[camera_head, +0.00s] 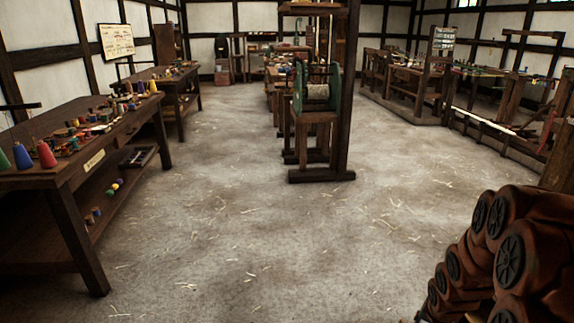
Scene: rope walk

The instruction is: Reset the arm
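My arm and my gripper cannot be made out in the head view, so whether the gripper is open or shut is hidden. The task names no other object.
A wooden workbench (88,160) with coloured cones stands at left. A wooden stand with a green-sided reel (318,90) rises mid-room. Benches (410,78) line the right. Reddish-brown rounded shapes with dark spoked discs (510,262), unclear what, fill the lower right. The straw-strewn floor (235,235) is open.

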